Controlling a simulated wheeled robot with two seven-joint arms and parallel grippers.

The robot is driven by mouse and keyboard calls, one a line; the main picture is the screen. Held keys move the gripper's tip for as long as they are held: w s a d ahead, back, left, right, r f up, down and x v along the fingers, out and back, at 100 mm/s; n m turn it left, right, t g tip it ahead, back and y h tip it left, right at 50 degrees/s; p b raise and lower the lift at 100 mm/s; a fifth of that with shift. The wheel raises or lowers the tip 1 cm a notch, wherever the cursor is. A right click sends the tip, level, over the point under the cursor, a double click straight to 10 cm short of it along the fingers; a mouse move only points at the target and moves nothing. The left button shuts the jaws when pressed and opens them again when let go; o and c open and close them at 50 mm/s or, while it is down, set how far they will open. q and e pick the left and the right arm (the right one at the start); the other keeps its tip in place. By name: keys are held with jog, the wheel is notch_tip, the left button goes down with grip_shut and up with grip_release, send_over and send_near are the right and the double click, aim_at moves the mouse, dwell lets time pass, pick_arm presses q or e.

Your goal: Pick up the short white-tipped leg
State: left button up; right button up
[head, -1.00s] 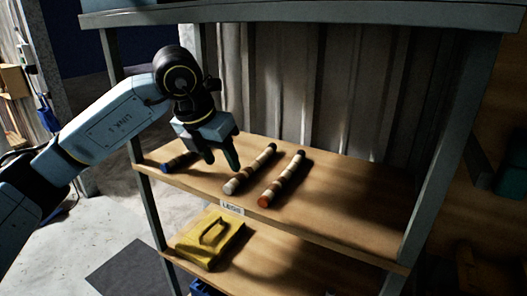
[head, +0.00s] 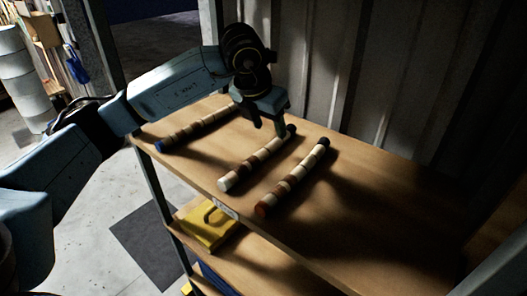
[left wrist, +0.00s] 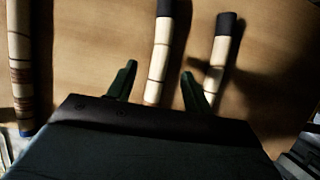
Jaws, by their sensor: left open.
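The short white-tipped leg (head: 245,169) lies on the upper shelf, between two other legs. It has cream and brown bands, a white near end and a dark far end. My left gripper (head: 270,129) is open and empty over the far part of this leg. In the left wrist view, the middle leg (left wrist: 160,50) shows between the two green fingers (left wrist: 157,86), with its dark end at the top edge. Its near end is hidden behind the gripper body. I cannot tell how high the fingers are above it. My right gripper is not in view.
A blue-tipped leg (head: 195,130) lies to the left and a red-tipped leg (head: 290,182) to the right on the wooden shelf (head: 370,225). A corrugated wall (head: 400,100) stands behind. A yellow case (head: 207,232) sits on the lower shelf. The upper shelf's right part is clear.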

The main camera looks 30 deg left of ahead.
aim_at(276, 139)
pick_arm(q)
jog(key=shift+w+f, duration=0.15)
jog(key=shift+f, duration=0.25)
jog(key=shift+w+d+f, duration=0.1)
jog(key=shift+w+f, duration=0.25)
jog(key=shift+f, duration=0.25)
jog(key=p+x, duration=0.1)
jog(key=x, duration=0.2)
jog(key=shift+w+f, duration=0.15)
jog(key=shift+w, duration=0.15)
jog(key=shift+w+f, duration=0.1)
jog(key=shift+f, duration=0.1)
jog(key=shift+c, duration=0.4)
jog(key=c, duration=1)
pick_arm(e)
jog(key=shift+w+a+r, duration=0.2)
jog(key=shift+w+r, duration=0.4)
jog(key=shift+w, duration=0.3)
pick_arm(q)
jog(key=shift+r, duration=0.1)
